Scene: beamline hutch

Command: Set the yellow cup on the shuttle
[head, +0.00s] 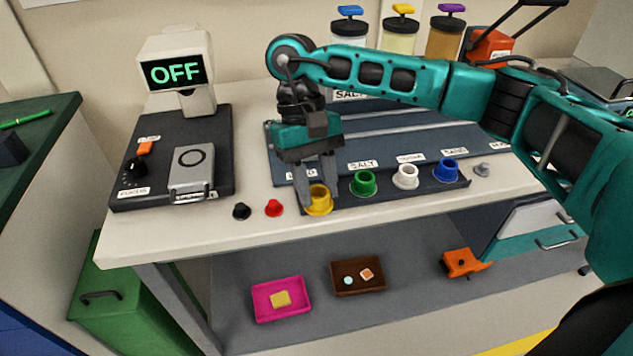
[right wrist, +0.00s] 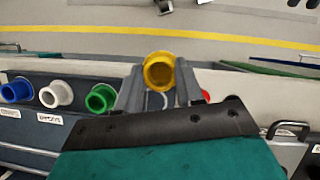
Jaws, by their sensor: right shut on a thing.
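The yellow cup (head: 319,207) is at the left end of the dark cup rack (head: 340,203), near the bench's front edge. My right gripper (head: 318,192) reaches down over it with one finger on each side and is shut on it. In the right wrist view the yellow cup (right wrist: 159,72) sits between the two fingers, its open mouth showing. I cannot tell whether its base touches the rack. A grey block with a ring mark (head: 191,169), seemingly the shuttle, lies on the black device at the left; its top is bare. My left gripper is not in view.
Green (head: 363,183), white (head: 405,176) and blue (head: 446,169) cups stand in the rack to the right. Small black (head: 241,211) and red (head: 274,208) pieces lie between rack and device. A screen reading OFF (head: 176,72) stands behind the device.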

